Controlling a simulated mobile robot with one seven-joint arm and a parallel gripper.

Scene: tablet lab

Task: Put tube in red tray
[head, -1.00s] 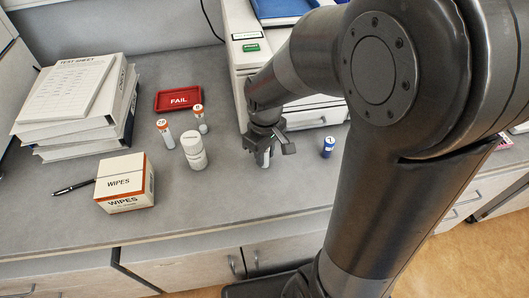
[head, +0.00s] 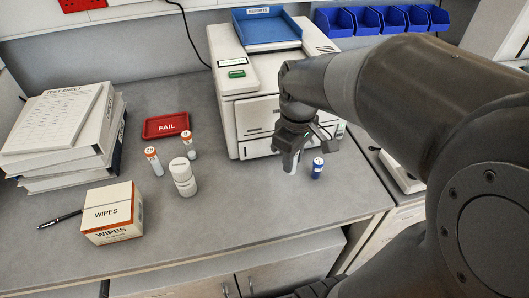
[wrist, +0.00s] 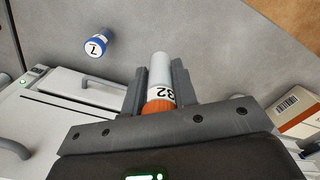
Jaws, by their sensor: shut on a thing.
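My gripper (head: 292,148) is shut on a tube with an orange cap and a white label. In the wrist view the tube (wrist: 160,75) sits between the two fingers (wrist: 158,88), its label reading 32. In the head view only its pale lower end (head: 291,163) shows below the fingers. The red tray (head: 166,126), marked FAIL, lies empty at the back of the bench, left of my gripper. Whether the tube's end touches the bench I cannot tell.
A blue-capped tube (head: 317,168) stands just right of my gripper. A wipes box (head: 112,212), binders (head: 65,130) and a white machine (head: 262,110) are around.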

